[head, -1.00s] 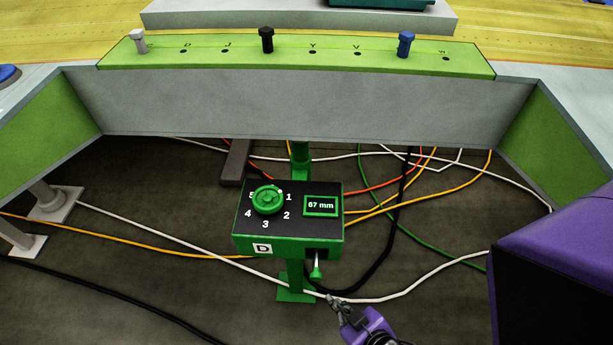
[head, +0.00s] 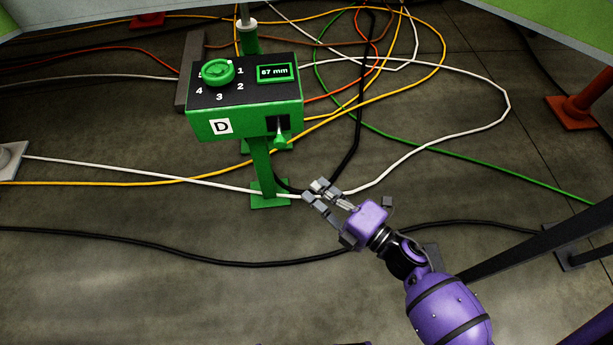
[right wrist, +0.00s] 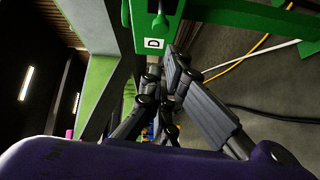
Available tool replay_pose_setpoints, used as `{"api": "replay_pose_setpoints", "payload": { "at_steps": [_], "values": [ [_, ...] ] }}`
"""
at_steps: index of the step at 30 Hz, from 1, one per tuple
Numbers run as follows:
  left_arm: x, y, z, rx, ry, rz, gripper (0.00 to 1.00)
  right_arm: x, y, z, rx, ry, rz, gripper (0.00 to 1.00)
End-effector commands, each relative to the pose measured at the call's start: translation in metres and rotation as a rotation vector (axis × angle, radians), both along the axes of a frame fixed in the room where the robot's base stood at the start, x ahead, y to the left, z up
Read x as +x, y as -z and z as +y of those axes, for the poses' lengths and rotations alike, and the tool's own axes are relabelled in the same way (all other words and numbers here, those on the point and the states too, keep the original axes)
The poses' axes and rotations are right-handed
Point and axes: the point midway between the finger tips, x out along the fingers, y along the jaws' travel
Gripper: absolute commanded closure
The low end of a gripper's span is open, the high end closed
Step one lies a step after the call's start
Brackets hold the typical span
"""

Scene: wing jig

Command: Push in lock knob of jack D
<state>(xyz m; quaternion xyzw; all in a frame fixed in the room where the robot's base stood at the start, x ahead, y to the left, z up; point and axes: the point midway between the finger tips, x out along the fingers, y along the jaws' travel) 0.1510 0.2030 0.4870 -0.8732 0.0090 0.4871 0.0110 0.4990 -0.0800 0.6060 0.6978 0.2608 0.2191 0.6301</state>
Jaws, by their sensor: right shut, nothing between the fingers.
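Jack D is a green box (head: 205,125) on a green post, with a white "D" label, a green dial and a display reading 67 mm. Its green lock knob (head: 282,142) sticks out of a dark slot at the right of the front face. My right gripper (head: 318,190) is shut and empty, below and to the right of the knob, apart from it. My left gripper is not in view.
White, yellow, orange, green and black cables (head: 470,135) run over the floor around the jack. An orange stand (head: 572,112) is at the right. A green post foot (head: 270,194) stands beside my gripper. The floor in front is mostly clear.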

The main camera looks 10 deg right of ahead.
Motion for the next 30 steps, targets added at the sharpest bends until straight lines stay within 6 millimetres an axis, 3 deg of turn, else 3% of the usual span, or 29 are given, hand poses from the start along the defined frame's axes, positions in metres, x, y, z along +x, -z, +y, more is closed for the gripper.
{"api": "replay_pose_setpoints", "payload": {
  "at_steps": [4,8,22,30],
  "values": [
    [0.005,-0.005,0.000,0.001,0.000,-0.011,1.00,-0.013,-0.005,0.016,-0.061,-0.090,-0.086,1.00],
    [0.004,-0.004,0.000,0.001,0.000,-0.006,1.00,-0.008,-0.006,0.023,-0.069,-0.097,-0.101,1.00],
    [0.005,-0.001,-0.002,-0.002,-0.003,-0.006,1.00,0.058,-0.006,0.089,-0.065,-0.092,-0.097,1.00],
    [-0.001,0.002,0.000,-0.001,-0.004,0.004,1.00,0.091,-0.005,0.087,-0.067,-0.092,-0.094,1.00]
  ]
}}
